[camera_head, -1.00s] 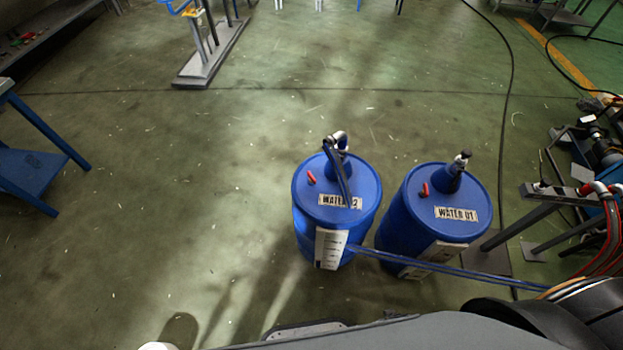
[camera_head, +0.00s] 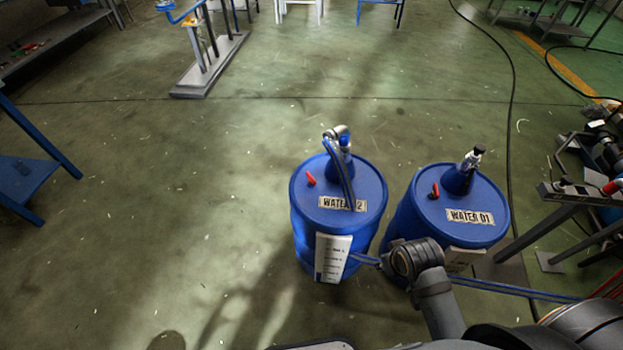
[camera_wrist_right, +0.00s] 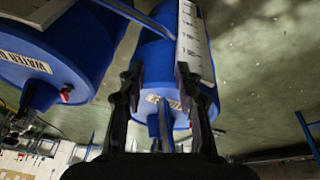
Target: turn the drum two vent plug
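Drum two (camera_head: 310,230) is a blue drum with a partly covered WATER 2 label, standing upright on the floor. Its red vent plug (camera_head: 311,181) sits at the left of the lid. My right gripper (camera_wrist_right: 158,76) is open and empty in the right wrist view, its two dark fingers apart. Drum two (camera_wrist_right: 150,62) shows tilted behind and between those fingers. Its plug cannot be made out clearly there. In the head view, my right arm comes in from the lower right, in front of the drums. My left gripper is out of view.
A second blue drum, WATER 01 (camera_head: 425,215), with its own red plug (camera_head: 435,190), stands just right of drum two. Blue hoses (camera_head: 500,290) run from the drums to the right. A hose (camera_head: 343,180) crosses drum two's lid.

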